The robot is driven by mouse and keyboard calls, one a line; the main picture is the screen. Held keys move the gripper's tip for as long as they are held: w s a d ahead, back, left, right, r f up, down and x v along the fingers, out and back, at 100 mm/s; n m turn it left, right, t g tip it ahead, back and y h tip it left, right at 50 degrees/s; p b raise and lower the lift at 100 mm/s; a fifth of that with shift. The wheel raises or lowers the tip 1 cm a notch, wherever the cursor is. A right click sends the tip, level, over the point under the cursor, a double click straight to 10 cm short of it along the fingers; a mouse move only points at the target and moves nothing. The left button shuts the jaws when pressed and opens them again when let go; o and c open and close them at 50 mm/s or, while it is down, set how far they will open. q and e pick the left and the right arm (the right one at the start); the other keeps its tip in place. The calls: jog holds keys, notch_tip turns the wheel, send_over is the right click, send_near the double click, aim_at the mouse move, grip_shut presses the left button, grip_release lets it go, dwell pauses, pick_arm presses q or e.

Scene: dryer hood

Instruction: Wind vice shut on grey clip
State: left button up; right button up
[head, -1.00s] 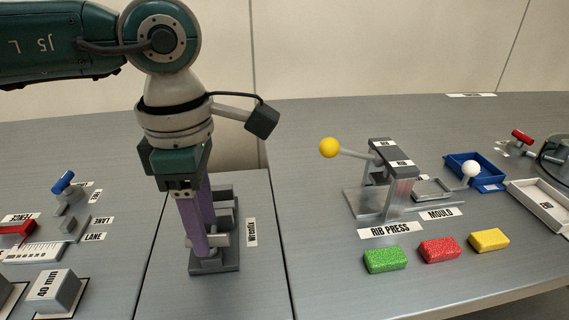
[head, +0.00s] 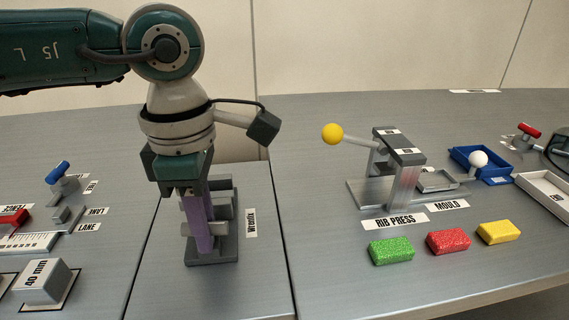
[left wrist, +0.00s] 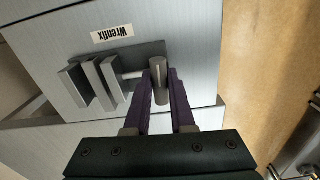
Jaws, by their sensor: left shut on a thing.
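The grey vice, labelled Wrenfix, stands on the middle panel in the head view (head: 224,258). In the left wrist view its upright grey plates (left wrist: 76,86) stand close side by side, with narrow gaps. The grey clip cannot be told apart for sure from these plates. A screw rod (left wrist: 133,75) runs from the plates to a grey cylindrical handle (left wrist: 158,68). My left gripper (head: 203,246) points down over the vice. Its purple fingers are shut on the handle, one on each side, as the left wrist view (left wrist: 160,88) shows. My right gripper is out of view.
A rib press (head: 400,170) with a yellow-knobbed lever stands to the right. Green (head: 391,250), red (head: 448,241) and yellow (head: 498,232) blocks lie in front of it. A 40 mm block (head: 45,282) stands at left. The panel in front of the vice is clear.

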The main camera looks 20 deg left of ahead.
pick_arm(q)
grip_shut()
jog(key=shift+f+m+b, duration=0.1)
jog(key=shift+m+b, duration=0.4)
jog(key=shift+m, duration=0.5)
jog(key=shift+m+b, duration=0.65)
jog(key=shift+m, duration=0.75)
